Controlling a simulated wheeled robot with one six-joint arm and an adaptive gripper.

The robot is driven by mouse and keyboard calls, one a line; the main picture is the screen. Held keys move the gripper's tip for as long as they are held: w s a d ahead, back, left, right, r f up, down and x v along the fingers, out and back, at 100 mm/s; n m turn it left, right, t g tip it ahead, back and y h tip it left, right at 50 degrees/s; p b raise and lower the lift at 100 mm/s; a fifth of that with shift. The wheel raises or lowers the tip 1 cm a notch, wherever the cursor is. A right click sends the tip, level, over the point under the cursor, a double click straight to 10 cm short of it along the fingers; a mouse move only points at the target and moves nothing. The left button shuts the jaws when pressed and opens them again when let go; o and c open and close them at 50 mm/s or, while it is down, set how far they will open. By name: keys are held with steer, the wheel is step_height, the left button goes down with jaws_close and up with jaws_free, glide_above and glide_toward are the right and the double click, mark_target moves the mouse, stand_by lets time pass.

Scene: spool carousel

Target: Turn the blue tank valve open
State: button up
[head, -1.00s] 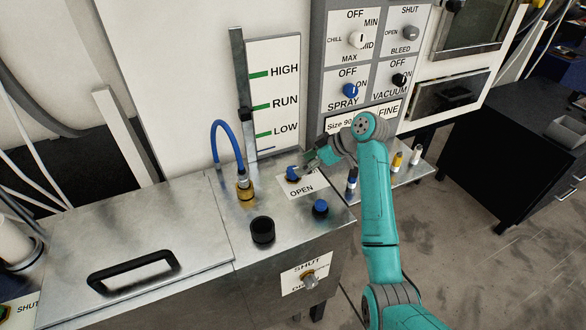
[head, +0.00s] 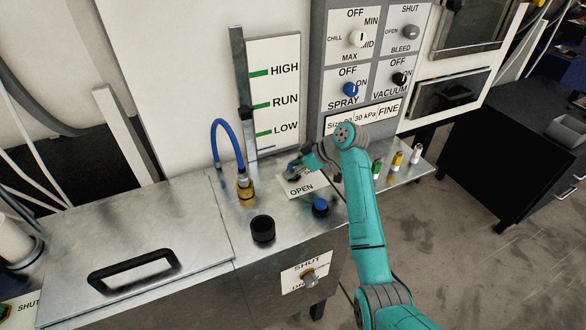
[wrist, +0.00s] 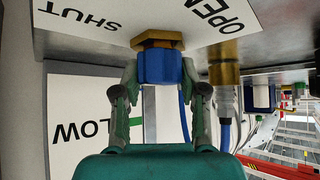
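The blue tank valve is a blue knob (wrist: 158,67) on a brass nut, at a white card with OPEN and SHUT lettering in the wrist view. In the head view the card (head: 301,190) lies on the steel tank top and the knob is mostly hidden by my gripper (head: 293,169). In the wrist view my gripper (wrist: 160,76) has one finger on each side of the knob. Both fingertips look pressed against its sides. The exact turn angle of the knob is hard to tell.
A brass fitting with a blue hose (head: 244,190) stands left of the card. A black cup (head: 262,229) and a blue-capped knob (head: 320,206) stand in front of it. The level gauge (head: 272,95) and control panel (head: 372,55) rise behind. Several small vials (head: 397,161) stand right.

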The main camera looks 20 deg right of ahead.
steer(key=shift+m, duration=0.3)
steer(key=m+t+h, duration=0.1)
steer(key=m+h, duration=0.1)
steer(key=m, duration=0.1)
steer(key=shift+a+m+t+h, duration=0.1)
steer(key=shift+m+t+h, duration=0.3)
steer(key=m+h, duration=0.3)
steer(key=m, duration=0.1)
steer(key=shift+m+t+h, duration=0.3)
steer(key=shift+t, duration=0.1)
steer(key=m+h, duration=0.3)
steer(key=m, duration=0.1)
steer(key=shift+g, duration=0.3)
steer(key=shift+m+g+h, duration=1)
steer(key=shift+m+h, duration=0.6)
steer(key=shift+m, duration=0.8)
steer(key=o, duration=1.1)
steer(key=shift+o, duration=0.2)
